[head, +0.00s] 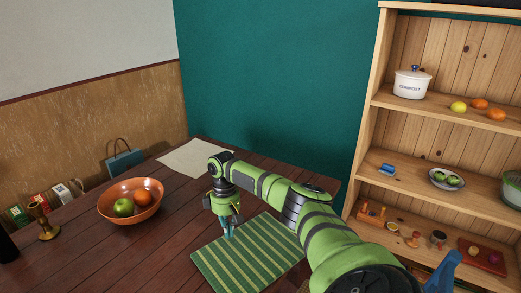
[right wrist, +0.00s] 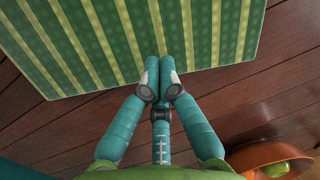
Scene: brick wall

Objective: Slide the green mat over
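The green mat (head: 255,262) has light and dark green stripes and lies flat on the dark wooden table. It also fills the upper part of the right wrist view (right wrist: 95,45). My right gripper (head: 229,233) points down at the mat's far-left edge, with its fingertips over the border of the mat. In the right wrist view its fingers (right wrist: 160,63) are together, with nothing seen between them. I cannot tell whether the tips press on the mat. My right forearm hides part of the mat's right side. My left gripper is not in view.
A copper bowl (head: 147,210) with fruit stands left of the mat. A pale sheet (head: 190,158) lies at the table's back. A brass candlestick (head: 44,222) stands at the left. The wooden shelf (head: 367,110) rises at the right. Bare table (head: 165,255) lies between bowl and mat.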

